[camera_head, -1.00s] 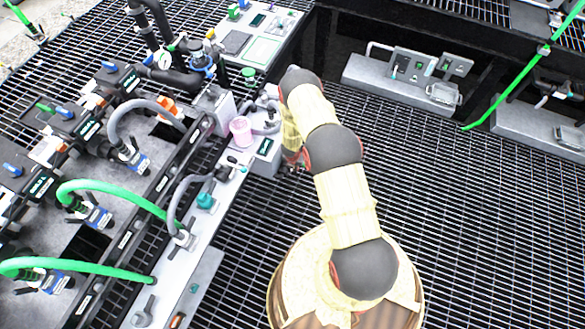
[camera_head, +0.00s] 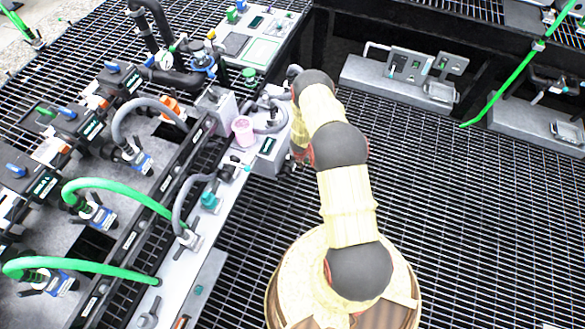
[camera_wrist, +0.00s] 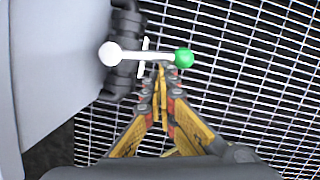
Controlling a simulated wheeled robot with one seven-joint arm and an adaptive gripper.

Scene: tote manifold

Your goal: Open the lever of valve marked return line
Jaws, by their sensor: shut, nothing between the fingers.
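In the wrist view a light lever (camera_wrist: 142,55) runs sideways from a round white hub (camera_wrist: 110,54) to a green ball knob (camera_wrist: 184,58). The hub sits at a black valve body (camera_wrist: 125,38) beside a pale grey panel. My gripper (camera_wrist: 162,68) is shut and empty. Its fingertips are at the near side of the lever, just left of the green knob; I cannot tell whether they touch it. No "return line" marking is legible. In the head view my arm hides the gripper and this lever.
Grey consoles (camera_head: 400,80) stand at the back right. Open black grating (camera_head: 470,220) lies to the right of my arm.

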